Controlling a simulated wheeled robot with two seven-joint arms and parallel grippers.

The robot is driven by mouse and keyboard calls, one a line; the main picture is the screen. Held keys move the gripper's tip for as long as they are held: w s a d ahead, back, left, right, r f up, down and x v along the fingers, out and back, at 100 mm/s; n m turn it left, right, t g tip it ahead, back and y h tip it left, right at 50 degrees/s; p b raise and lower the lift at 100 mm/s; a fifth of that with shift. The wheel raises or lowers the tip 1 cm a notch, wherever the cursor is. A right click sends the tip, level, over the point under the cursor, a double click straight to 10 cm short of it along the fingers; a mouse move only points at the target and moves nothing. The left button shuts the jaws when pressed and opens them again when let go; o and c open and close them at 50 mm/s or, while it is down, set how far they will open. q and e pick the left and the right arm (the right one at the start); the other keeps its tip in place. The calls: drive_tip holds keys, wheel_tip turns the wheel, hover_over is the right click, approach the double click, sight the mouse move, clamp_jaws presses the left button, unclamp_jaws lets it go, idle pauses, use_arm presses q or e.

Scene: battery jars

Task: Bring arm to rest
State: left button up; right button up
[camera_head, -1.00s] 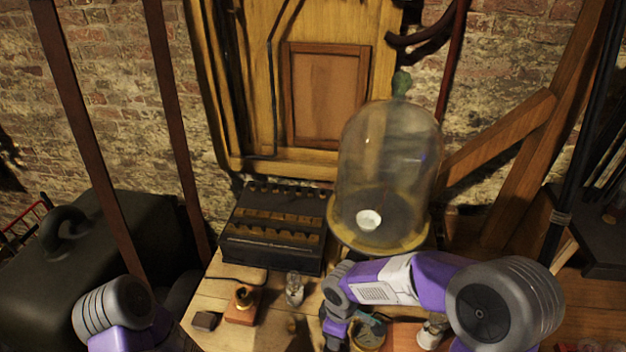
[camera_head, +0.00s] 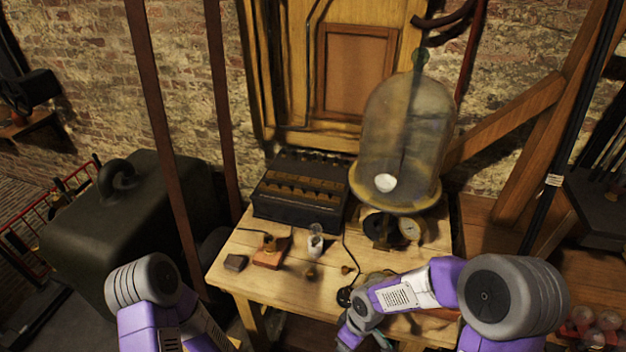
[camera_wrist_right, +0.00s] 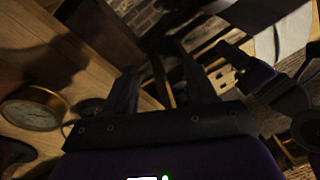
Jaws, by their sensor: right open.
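My right arm reaches in from the right in the head view, bent down at the front edge of the wooden table (camera_head: 285,285). In the right wrist view my right gripper (camera_wrist_right: 163,85) has its two dark fingers spread apart with nothing between them. A round dial gauge (camera_wrist_right: 33,113) lies to the left of the fingers in that view; it is apart from them. My left arm shows at the lower left of the head view, clear of the table, and its gripper is out of the picture.
A glass bell jar (camera_head: 405,130) stands at the back right of the table, a black battery box (camera_head: 300,190) to its left. A small glass jar (camera_head: 316,243) and a reddish block (camera_head: 271,253) sit in front.

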drive_tip(key=s+f+m+y, duration=0.1)
drive_tip(key=s+f+m, duration=0.3)
drive_tip(key=f+m, duration=0.2)
drive_tip(key=s+f+m+t+y, duration=0.1)
drive_tip(key=s+f+m, duration=0.3)
drive_tip(key=f+m, duration=0.2)
wheel_tip(320, 180, down, 3)
drive_tip(key=shift+d+r, duration=0.2)
drive_tip(key=shift+d, duration=0.25)
